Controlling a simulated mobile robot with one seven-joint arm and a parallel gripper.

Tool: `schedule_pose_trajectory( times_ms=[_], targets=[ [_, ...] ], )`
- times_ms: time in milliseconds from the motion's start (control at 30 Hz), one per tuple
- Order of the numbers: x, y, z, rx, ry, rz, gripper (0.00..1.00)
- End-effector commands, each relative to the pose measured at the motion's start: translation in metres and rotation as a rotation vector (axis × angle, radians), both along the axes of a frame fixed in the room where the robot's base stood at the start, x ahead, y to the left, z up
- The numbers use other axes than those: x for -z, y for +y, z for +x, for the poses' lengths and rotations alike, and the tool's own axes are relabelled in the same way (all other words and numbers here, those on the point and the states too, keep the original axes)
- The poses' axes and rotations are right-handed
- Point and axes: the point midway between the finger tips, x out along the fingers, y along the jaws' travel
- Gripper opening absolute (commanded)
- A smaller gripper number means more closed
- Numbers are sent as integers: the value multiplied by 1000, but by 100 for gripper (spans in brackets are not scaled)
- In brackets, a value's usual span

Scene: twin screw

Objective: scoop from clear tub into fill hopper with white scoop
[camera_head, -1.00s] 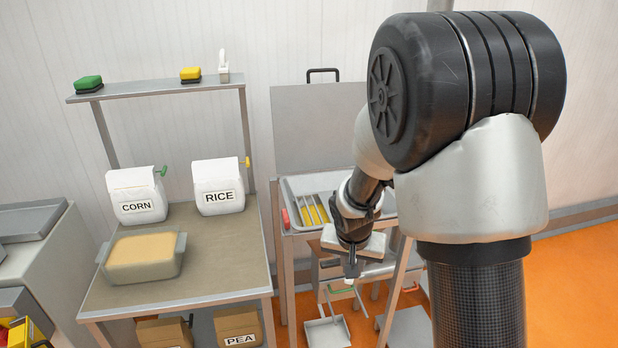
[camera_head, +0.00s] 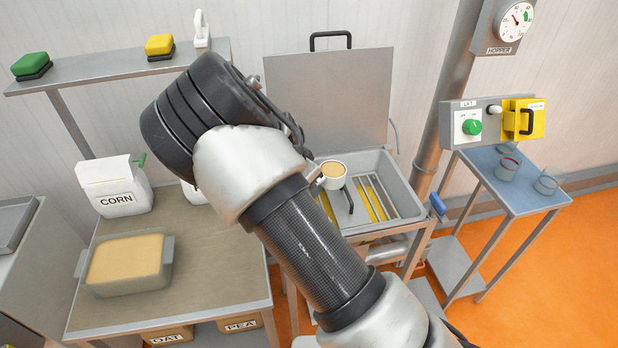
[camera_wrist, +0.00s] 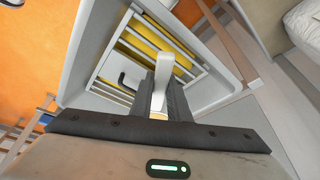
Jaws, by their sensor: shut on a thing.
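My gripper (camera_wrist: 162,97) is shut on the handle of the white scoop (camera_wrist: 160,82); the arm hides the fingers in the head view. In the head view the scoop's round cup (camera_head: 332,181) is upright and full of tan grain, held above the back left of the fill hopper. The fill hopper (camera_head: 407,182) is a grey basin with bars over yellow strips and its lid raised; it also shows below the gripper in the wrist view (camera_wrist: 88,40). The clear tub (camera_head: 130,288), filled with tan grain, stands on the table at left.
A white CORN bag (camera_head: 118,190) stands behind the tub; another bag is mostly hidden by my arm. A shelf (camera_head: 110,72) holds sponges. Right of the hopper are a grey column (camera_head: 445,110), a control panel (camera_head: 490,125) and a blue-topped side table (camera_head: 510,180).

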Motion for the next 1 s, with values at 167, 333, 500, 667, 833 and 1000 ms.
schedule_pose_trajectory(
  times_ms=[167,333,500,667,833,1000],
  targets=[
    [-13,-3,0,9,-36,112,0],
    [-29,-5,1,13,-85,265,0],
    [-37,-8,0,13,-120,379,0],
    [-43,-11,-1,12,-145,460,0],
    [-41,-6,-2,1,-141,454,0],
    [-40,-7,-1,3,-148,471,0]
  ],
)
